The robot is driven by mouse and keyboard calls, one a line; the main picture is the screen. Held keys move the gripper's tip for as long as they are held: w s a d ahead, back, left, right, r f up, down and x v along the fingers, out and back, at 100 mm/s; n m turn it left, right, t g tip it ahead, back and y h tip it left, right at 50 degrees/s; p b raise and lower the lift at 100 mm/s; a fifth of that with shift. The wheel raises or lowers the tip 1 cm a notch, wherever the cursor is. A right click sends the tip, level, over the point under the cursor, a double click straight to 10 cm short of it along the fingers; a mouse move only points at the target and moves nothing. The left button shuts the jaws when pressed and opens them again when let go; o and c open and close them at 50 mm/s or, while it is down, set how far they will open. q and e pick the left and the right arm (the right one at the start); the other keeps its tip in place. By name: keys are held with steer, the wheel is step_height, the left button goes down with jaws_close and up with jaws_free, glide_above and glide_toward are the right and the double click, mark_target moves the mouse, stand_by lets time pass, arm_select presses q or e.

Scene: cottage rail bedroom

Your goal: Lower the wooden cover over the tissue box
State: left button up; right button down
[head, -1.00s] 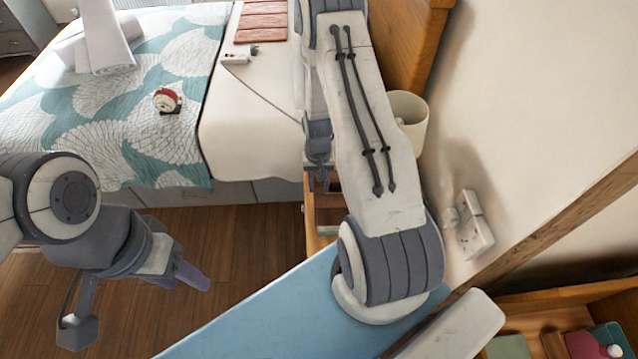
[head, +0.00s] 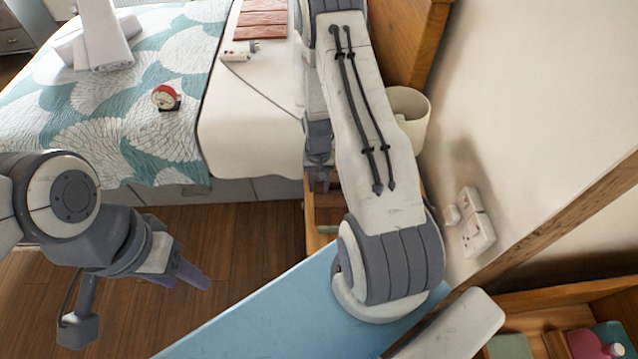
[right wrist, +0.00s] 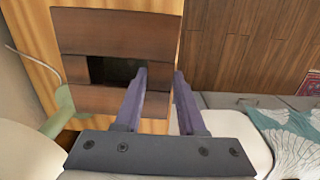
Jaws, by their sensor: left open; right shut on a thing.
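The wooden cover (right wrist: 115,35) is a dark brown slatted piece with a dark opening (right wrist: 108,70) in it, seen in the right wrist view over a lighter wooden surface. My right gripper (right wrist: 160,85) is shut on the cover's strip beside that opening, one finger at the opening and the other at the outer edge. In the head view my right arm hides most of the cover (head: 328,216). I cannot make out the tissue box, nor the cover's height above the surface. My left gripper (head: 182,276) is open and empty, over the floor on the left.
A light wooden bedside stand (head: 314,243) is partly hidden behind my right arm. A pale lampshade (head: 408,110) and wall sockets (head: 475,225) are on the right. A blue surface (head: 290,310) lies in front.

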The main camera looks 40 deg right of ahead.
steer(key=shift+f+b, duration=2.1)
steer(key=shift+f, duration=0.65)
stand_by(0.4)
steer(key=shift+c, duration=2.1)
jaws_free()
steer(key=r, duration=0.7)
steer(key=r+b, duration=0.1)
steer(key=r, duration=0.2)
steer(key=shift+w+d+r, duration=0.15)
steer(key=shift+w+r, duration=0.1)
steer(key=shift+w, duration=0.05)
